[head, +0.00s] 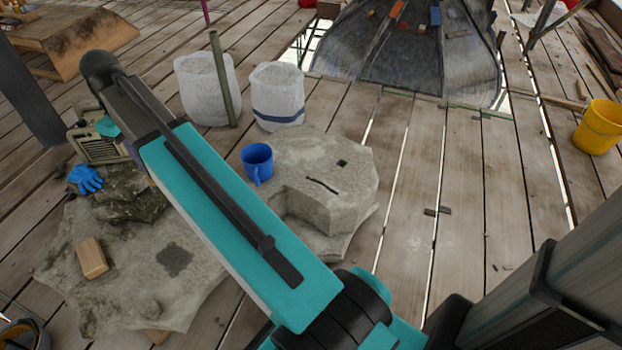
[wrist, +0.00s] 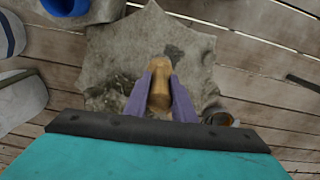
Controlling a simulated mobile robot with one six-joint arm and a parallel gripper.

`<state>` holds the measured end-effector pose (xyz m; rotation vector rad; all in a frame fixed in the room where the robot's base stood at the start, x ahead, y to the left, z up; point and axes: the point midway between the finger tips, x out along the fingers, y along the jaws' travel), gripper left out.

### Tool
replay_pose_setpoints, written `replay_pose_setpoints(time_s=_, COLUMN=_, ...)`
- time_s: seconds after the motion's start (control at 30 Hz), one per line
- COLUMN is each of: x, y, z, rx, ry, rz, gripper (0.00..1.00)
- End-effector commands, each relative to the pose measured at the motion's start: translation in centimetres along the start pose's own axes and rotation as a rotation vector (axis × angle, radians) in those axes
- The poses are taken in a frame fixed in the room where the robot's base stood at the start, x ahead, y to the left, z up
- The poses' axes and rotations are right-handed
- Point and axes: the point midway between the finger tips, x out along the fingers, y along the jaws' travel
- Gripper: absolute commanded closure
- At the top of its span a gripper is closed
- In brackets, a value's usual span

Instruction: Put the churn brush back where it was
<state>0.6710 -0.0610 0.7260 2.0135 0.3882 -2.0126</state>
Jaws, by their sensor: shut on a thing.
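In the wrist view, the two purple fingers of my gripper (wrist: 160,92) are shut on a tan, wooden-looking thing (wrist: 160,78), which I take to be the churn brush. Its bristles cannot be made out. It is seen against the grey stone slab (wrist: 120,60); the gap between them cannot be judged. In the head view, my teal arm crosses the middle, and I cannot make out the fingers or the held brush. The stone slab (head: 135,285) there has a dark square patch (head: 174,260) and a tan block (head: 92,257) on it.
A blue mug (head: 257,162) stands on a raised stone (head: 335,185). Two whitish tubs (head: 206,90) (head: 277,100) stand behind. A blue glove (head: 85,179) lies at the left. A yellow bucket (head: 598,128) stands far right. The plank floor right of the stones is mostly clear.

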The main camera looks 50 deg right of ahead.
Motion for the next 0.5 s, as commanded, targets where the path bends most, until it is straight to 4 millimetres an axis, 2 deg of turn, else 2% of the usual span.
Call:
replay_pose_setpoints(time_s=0.03, x=0.6, y=1.3, z=1.0, rx=0.031, ry=-0.002, rz=-0.001, gripper=1.00)
replay_pose_setpoints(time_s=0.2, x=2.6, y=5.5, z=4.0, rx=0.129, ry=-0.002, rz=-0.001, gripper=1.00)
replay_pose_setpoints(time_s=0.5, x=6.2, y=11.9, z=10.0, rx=0.299, ry=-0.002, rz=-0.001, gripper=1.00)
